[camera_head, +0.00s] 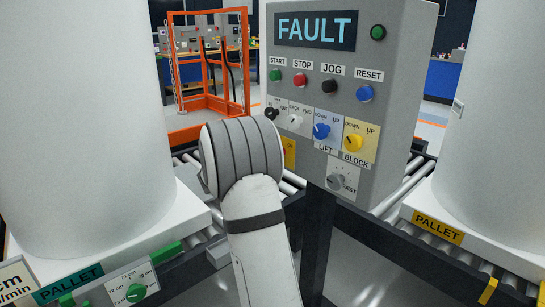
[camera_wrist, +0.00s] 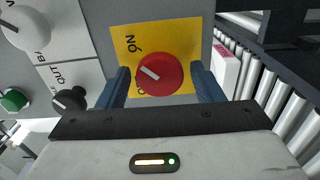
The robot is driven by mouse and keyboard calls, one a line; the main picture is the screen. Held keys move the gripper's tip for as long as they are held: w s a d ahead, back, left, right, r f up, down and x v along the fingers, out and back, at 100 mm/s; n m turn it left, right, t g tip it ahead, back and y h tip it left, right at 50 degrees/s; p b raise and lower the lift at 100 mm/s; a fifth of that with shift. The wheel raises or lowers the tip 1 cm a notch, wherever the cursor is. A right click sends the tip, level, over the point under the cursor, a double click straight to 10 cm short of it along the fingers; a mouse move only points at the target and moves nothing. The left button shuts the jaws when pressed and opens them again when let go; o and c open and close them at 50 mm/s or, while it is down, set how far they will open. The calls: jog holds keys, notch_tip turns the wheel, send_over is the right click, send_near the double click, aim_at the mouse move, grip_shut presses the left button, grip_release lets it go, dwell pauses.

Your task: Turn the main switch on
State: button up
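The main switch is a red round knob (camera_wrist: 172,72) on a yellow plate (camera_wrist: 185,35) in the wrist view. Its white pointer mark slants toward the picture's upper left. The word ON stands on the plate above and left of the knob; a second word lower down is mostly hidden. My gripper (camera_wrist: 162,82) is open, with one dark blue finger on each side of the knob and a narrow gap visible on both sides. In the head view my wrist hides the knob, and only a strip of the yellow plate (camera_head: 289,152) shows.
The grey control box (camera_head: 385,90) has a FAULT display (camera_head: 316,30), push buttons and several selector knobs close by, including a black knob (camera_wrist: 70,98) left of my fingers. White tanks (camera_head: 80,120) on pallets stand on both sides. Rollers (camera_wrist: 275,115) lie right of the box.

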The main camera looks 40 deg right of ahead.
jog(key=shift+o, duration=0.5)
jog(key=a+p, duration=0.1)
jog(key=a, duration=0.7)
jog(key=shift+s, duration=0.3)
jog(key=shift+d, duration=0.1)
